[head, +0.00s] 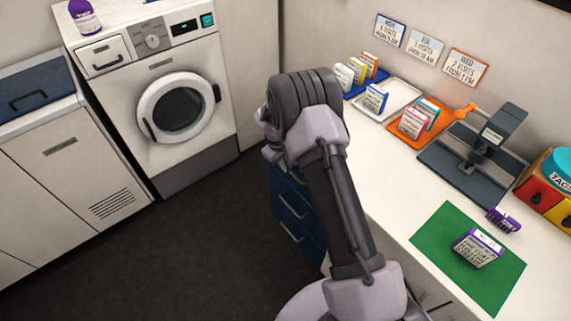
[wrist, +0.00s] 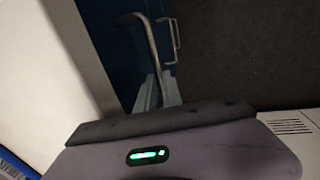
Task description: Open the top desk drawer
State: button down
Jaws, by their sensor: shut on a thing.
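The blue desk drawer unit (head: 297,218) stands under the left end of the white counter in the head view. Two lower handles show there; the top drawer is mostly hidden behind my arm. In the wrist view my gripper (wrist: 157,92) is shut on a metal bar handle (wrist: 148,42), which I take to be the top drawer's. The handle's blue front (wrist: 104,32) lies beyond it. A second handle (wrist: 174,40) sits farther down, apart from the fingers. I cannot tell whether the top drawer stands out from the unit.
The dark floor (head: 190,240) in front of the drawers is clear. A washer (head: 160,70) and a white cabinet (head: 75,170) stand to the left. The counter (head: 385,185) holds trays of small boxes, a dark stand (head: 475,150) and a green mat (head: 440,240).

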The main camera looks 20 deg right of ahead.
dwell(0.4)
jog(key=s+a+b, duration=0.1)
jog(key=s+a, duration=0.2)
jog(key=a, duration=0.6)
jog(key=s+a+b, duration=0.1)
jog(key=s+a, duration=0.3)
jog(key=a, duration=0.6)
jog(key=s+a+b, duration=0.1)
jog(key=s+a, duration=0.2)
jog(key=a, duration=0.6)
jog(key=shift+s+a, duration=0.15)
jog(key=shift+a, duration=0.1)
jog(key=c, duration=1.5)
grip_release()
jog(key=a+r+p, duration=0.1)
jog(key=r, duration=0.4)
jog(key=a+r+p, duration=0.1)
jog(key=r+p, duration=0.1)
jog(key=r, duration=0.4)
jog(key=s+a+r+p, duration=0.1)
jog(key=r+p, duration=0.1)
jog(key=r, duration=0.4)
jog(key=shift+s+r, duration=0.1)
